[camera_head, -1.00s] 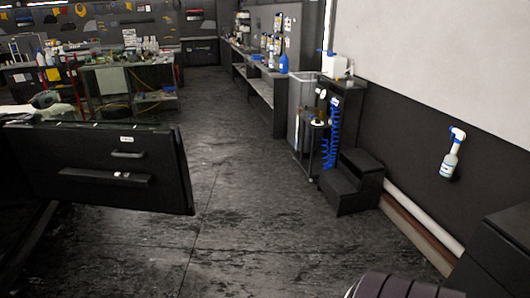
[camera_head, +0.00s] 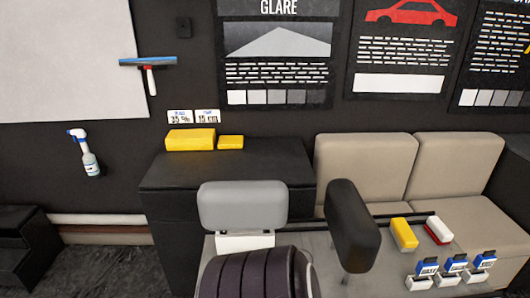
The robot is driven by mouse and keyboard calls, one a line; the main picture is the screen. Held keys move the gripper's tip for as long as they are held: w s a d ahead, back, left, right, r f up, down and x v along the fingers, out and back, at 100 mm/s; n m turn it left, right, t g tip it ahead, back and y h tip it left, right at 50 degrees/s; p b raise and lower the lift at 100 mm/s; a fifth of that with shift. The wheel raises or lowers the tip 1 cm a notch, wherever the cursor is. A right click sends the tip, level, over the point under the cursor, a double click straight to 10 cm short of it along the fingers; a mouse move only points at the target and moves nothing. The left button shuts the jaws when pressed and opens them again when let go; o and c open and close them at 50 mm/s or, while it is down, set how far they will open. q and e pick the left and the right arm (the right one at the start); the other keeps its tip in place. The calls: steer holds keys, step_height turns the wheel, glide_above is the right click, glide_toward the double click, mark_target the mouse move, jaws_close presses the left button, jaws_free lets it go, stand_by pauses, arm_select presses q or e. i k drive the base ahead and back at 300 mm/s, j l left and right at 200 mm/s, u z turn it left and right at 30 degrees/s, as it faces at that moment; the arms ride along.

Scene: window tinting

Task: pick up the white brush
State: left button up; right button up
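A small white block with a red part (camera_head: 438,230), perhaps the white brush, lies on a grey surface (camera_head: 390,270) at the lower right. Its details are too small to tell for certain. A yellow block (camera_head: 404,234) lies just left of it, apart from it. Neither of my grippers is in view.
Several small blue-and-white labelled items (camera_head: 455,265) sit in front of the blocks. A black headrest-like pad (camera_head: 352,228) and a grey one (camera_head: 242,206) stand to the left. A beige sofa (camera_head: 368,165) and a black cabinet (camera_head: 225,170) with yellow blocks stand behind.

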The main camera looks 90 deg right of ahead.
mark_target(437, 230)
steer(key=z, duration=4.05)
steer(key=i+l+z, duration=0.1)
steer(key=l, duration=0.2)
